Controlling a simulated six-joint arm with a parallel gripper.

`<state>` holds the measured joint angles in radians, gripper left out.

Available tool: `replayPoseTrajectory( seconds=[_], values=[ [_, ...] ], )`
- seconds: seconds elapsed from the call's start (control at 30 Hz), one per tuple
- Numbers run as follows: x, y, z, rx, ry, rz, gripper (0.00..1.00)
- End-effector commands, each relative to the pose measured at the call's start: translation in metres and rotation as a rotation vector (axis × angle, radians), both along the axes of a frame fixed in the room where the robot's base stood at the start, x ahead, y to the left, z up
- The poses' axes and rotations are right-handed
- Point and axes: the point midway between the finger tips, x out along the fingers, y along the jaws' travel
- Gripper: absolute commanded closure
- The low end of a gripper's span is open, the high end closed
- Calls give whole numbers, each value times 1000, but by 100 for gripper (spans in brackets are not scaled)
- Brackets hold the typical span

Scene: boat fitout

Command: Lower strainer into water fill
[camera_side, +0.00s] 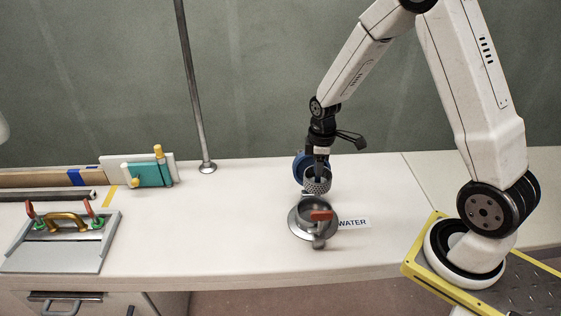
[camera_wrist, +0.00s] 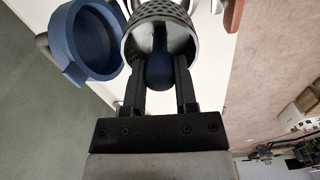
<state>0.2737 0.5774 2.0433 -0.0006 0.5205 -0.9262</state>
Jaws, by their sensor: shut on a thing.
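The strainer (camera_side: 317,180) is a grey perforated metal cup. My gripper (camera_side: 318,166) is shut on it and holds it upright, above and just behind the water fill. In the wrist view my gripper's black fingers (camera_wrist: 160,88) reach to the strainer (camera_wrist: 160,28), with a dark blue rounded part between them. The water fill (camera_side: 300,226) is a round metal fitting on the white counter, beside a "WATER" label (camera_side: 353,223). Its opening faces up. The strainer's lower end looks apart from the opening, though the exact gap is hard to tell.
A blue cap (camera_side: 299,166) is behind the strainer and shows at left in the wrist view (camera_wrist: 92,40). A metal pole (camera_side: 190,85), a teal block (camera_side: 150,174) and a grey hatch panel (camera_side: 55,250) are farther left.

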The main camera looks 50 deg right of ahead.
Motion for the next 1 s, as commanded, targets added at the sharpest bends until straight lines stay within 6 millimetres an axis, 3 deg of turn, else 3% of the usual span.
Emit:
replayPoseTrajectory(
  seconds=[0.2,0.4,1.0],
  values=[
    [-1,1,-38,1,4,1,100],
    [0,0,-62,0,1,1,100],
    [0,0,-73,0,0,2,100]
  ],
)
